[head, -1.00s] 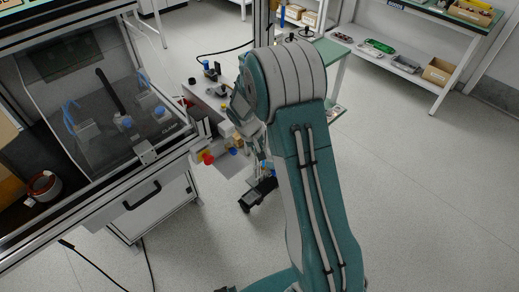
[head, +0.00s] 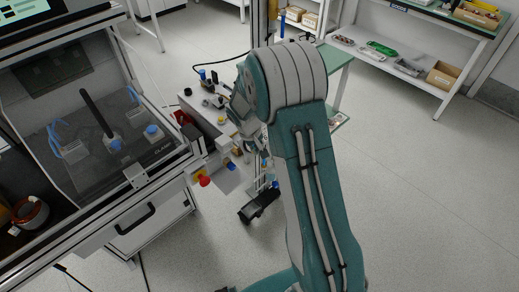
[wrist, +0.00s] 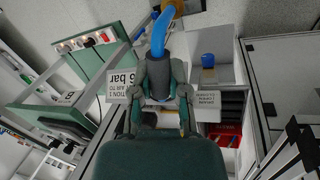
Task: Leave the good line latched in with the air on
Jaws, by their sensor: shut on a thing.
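In the wrist view my gripper (wrist: 167,88) is shut on a blue air line (wrist: 159,32). The line curves up and away beyond the fingertips, and its end between the fingers is hidden. In the head view my upper arm and wrist hide most of the gripper, which is low beside the small bench at the cabinet's right. A printed card reading "AIR TO 6 bar" (wrist: 122,81) shows upside down beside the fingers. I cannot tell the latch or the air state.
The small white bench (head: 205,112) carries loose parts. A blue cup-like part (wrist: 207,61) lies in a grey bin. Floor at the right is clear.

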